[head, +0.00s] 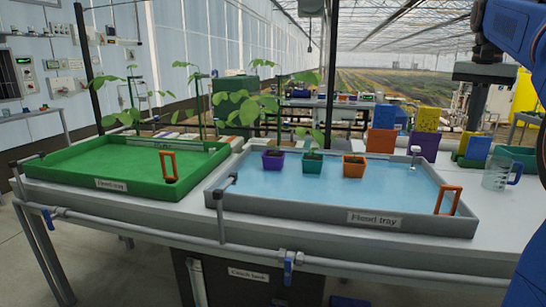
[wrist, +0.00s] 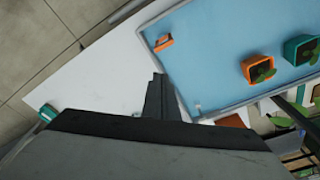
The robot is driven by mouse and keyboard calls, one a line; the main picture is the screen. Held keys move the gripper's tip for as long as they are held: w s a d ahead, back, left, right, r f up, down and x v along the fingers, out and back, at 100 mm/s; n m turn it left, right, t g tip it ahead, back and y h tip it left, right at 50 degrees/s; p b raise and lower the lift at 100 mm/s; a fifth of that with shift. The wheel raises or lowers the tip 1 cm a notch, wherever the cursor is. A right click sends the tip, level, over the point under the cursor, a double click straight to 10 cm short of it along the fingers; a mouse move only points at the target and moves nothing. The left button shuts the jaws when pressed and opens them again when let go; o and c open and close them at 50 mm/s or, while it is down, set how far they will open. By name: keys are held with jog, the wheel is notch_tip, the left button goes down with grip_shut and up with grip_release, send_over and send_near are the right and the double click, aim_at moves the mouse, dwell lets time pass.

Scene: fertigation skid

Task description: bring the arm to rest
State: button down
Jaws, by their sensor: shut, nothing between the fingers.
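My gripper (wrist: 159,84) shows in the wrist view as dark fingers shut together with nothing between them. It is above the white bench top (wrist: 95,75), beside the edge of the grey flood tray (wrist: 228,107). In the head view my gripper (head: 474,128) hangs down at the upper right from my blue arm, behind the right end of the flood tray (head: 330,222) in the picture. Its fingertips are small and hard to make out there. No object is held.
The flood tray holds blue water and purple, teal and orange potted plants (head: 353,167), with an orange handle (head: 448,200) at its corner. A green tray (head: 80,165) stands left. A clear jug (head: 500,172) stands on the bench near my arm. Coloured containers (head: 426,120) stand behind.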

jog(key=s+a+f+n+t, duration=0.1)
jog(key=s+a+f+n, duration=0.2)
jog(key=s+a+f, duration=0.4)
jog(key=s+a+f+n+t, duration=0.1)
jog(key=s+a+f+n, duration=0.1)
jog(key=s+a+f, duration=0.55)
jog(key=s+a+f+n, duration=0.1)
jog(key=s+a+f, duration=0.2)
jog(key=f, duration=0.3)
jog(key=s+a+f+n+t, duration=0.1)
jog(key=s+a+f+n, duration=0.1)
jog(key=s+f, duration=0.3)
jog(key=s+a+f+n+y, duration=0.1)
jog(key=s+a+f, duration=0.3)
jog(key=f, duration=0.4)
jog(key=shift+a+f+n+t, duration=0.15)
jog(key=shift+a+n+t, duration=0.3)
jog(key=shift+n, duration=0.25)
